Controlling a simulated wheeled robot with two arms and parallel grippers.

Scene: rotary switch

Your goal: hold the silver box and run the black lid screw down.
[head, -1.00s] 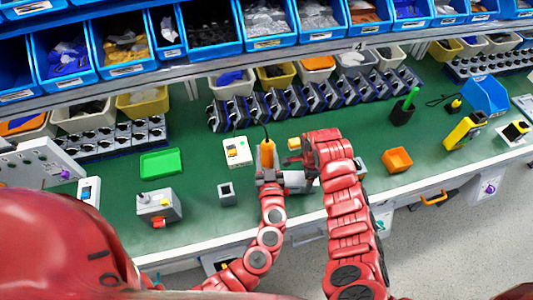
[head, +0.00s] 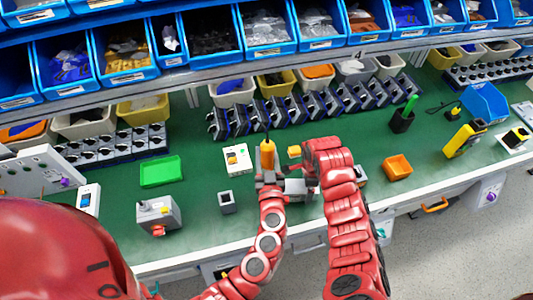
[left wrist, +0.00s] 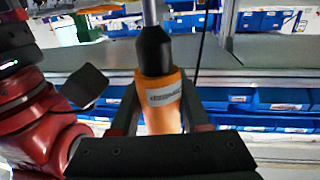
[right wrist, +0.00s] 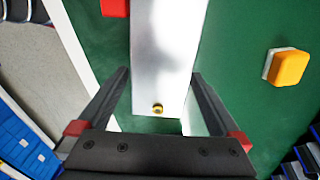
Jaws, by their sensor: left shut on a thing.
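The silver box (head: 299,188) lies on the green bench, partly covered by my grippers in the head view. In the right wrist view the silver box (right wrist: 165,45) is a long bright block with a small yellow round detail near its end. My right gripper (right wrist: 160,76) points down at it, one open finger by each long side; contact is unclear. My left gripper (left wrist: 160,85) is shut on an orange screwdriver (left wrist: 162,102) with a black collar and grey shaft. It holds the screwdriver upright beside the right gripper in the head view. The black lid screw cannot be made out.
A yellow block (head: 294,152) is close behind my grippers. A white switch box (head: 237,160), a small grey block (head: 226,201) and a grey box with a red button (head: 158,215) stand to the left. An orange bin (head: 397,167) is to the right. Racks line the back.

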